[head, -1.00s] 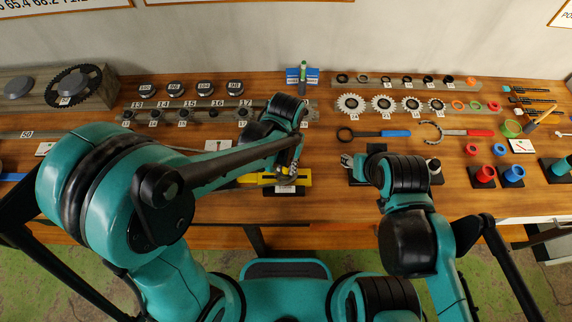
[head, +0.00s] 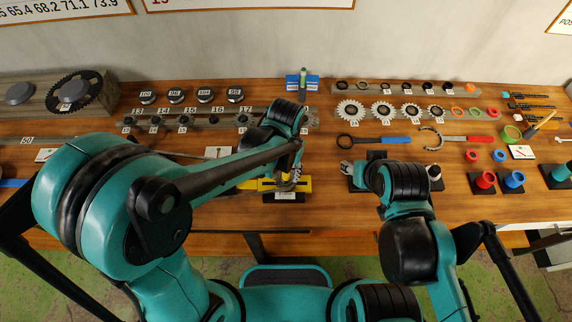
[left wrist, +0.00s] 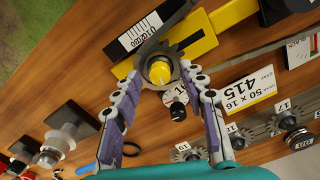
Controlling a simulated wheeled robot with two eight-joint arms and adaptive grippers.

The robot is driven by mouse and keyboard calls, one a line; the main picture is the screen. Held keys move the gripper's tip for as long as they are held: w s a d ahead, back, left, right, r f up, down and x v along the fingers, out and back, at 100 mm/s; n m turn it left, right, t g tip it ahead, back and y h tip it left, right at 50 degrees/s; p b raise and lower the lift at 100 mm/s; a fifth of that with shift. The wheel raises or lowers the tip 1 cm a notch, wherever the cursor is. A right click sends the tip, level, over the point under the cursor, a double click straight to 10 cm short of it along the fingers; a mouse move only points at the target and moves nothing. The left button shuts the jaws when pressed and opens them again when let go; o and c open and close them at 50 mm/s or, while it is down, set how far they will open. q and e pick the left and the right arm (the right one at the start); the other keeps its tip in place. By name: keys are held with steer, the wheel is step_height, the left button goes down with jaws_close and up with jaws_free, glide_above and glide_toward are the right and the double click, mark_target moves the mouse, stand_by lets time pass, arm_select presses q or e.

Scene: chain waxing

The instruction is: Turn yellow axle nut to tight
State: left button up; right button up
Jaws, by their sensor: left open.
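In the left wrist view my left gripper (left wrist: 167,76) is open, with one fingertip on each side of the nut. I cannot tell whether the fingers touch it. In the head view my left gripper (head: 291,180) is over the fixture (head: 265,184) and hides the nut. My right gripper (head: 347,168) is low over the bench to the right, partly hidden by its arm; its jaws are unclear.
A row of small numbered sprockets (head: 184,122) lies behind my left arm. Larger sprockets (head: 382,110), a blue-handled wrench (head: 394,140) and a red-handled tool (head: 468,139) lie to the right. The front wood strip is mostly clear.

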mark_target(286, 174)
arm_select(q)
step_height(286, 174, up, 12)
steer(key=shift+f, duration=0.15)
stand_by(0.6)
